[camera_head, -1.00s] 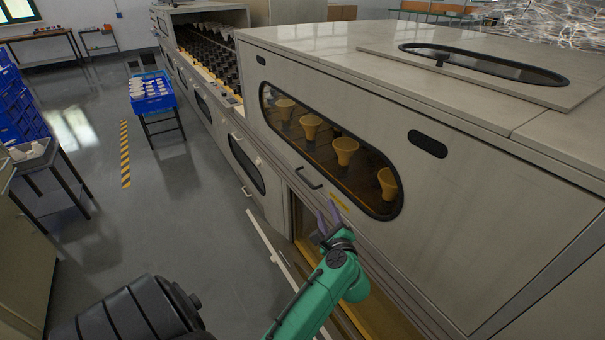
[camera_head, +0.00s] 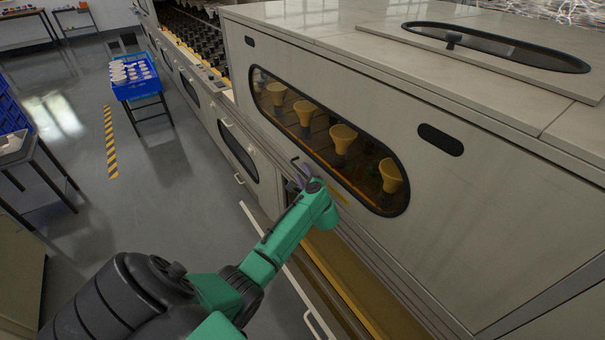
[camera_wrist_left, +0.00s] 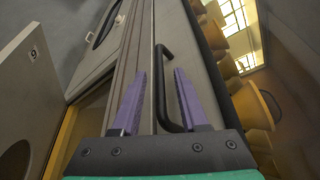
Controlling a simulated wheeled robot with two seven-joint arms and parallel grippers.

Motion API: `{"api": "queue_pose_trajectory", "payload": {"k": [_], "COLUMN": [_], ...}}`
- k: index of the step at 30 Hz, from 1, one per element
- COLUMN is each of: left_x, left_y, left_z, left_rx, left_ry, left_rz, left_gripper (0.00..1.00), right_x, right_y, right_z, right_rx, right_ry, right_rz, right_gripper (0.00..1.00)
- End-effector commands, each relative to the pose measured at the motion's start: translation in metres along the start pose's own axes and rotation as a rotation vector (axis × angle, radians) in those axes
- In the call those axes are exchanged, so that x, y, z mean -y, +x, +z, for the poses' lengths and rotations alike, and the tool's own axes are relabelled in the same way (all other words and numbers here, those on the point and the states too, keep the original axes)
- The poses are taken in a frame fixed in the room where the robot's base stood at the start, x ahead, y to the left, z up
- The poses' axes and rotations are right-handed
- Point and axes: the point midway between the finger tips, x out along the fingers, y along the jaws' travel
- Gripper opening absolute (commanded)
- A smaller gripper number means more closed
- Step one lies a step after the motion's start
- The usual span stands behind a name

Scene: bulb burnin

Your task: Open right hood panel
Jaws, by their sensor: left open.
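The right hood panel (camera_head: 440,195) is the beige side panel with a long oval window (camera_head: 330,140), and it looks closed. Its dark handle shows in the left wrist view (camera_wrist_left: 163,85), a bar below the window's left part. My left gripper (camera_head: 303,177) is at the handle in the head view, partly hidden by my green arm. In the left wrist view its purple fingers (camera_wrist_left: 160,95) are open, with the handle bar between them, nearer the right finger. I cannot tell if they touch it. My right gripper is not in view.
Yellow cones (camera_head: 343,135) stand behind the window. A lower door (camera_wrist_left: 30,90) hangs open below the panel, with an open bay beside it. A blue crate (camera_head: 135,80) on a stand is at the back left. Grey floor (camera_head: 175,210) is free left of the machine.

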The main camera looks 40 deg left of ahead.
Motion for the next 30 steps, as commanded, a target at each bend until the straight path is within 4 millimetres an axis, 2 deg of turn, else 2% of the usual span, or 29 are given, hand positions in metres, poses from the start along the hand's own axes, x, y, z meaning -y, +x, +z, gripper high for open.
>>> {"api": "queue_pose_trajectory", "payload": {"k": [7, 8, 9, 11, 30], "left_x": [0.0002, 0.0002, 0.0002, 0.0002, -0.0003], "left_y": [0.0029, 0.0028, 0.0027, 0.0026, 0.0021], "left_z": [0.0, 0.0, 0.0, 0.0, -0.0005], "left_rx": [-0.001, -0.001, -0.001, -0.001, -0.001], "left_ry": [0.0, 0.0, 0.0, 0.0, 0.001], "left_rz": [-0.001, -0.001, -0.001, -0.001, 0.0], "left_gripper": [0.43, 0.4, 0.24, 0.01, 0.0], "right_x": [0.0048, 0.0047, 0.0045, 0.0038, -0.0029], "right_y": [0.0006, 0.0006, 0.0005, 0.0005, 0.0], "right_z": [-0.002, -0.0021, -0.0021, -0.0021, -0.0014], "right_rx": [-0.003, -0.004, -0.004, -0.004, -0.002], "right_ry": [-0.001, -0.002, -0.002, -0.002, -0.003], "right_rz": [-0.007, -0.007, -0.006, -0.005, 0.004], "right_gripper": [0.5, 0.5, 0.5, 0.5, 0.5]}}
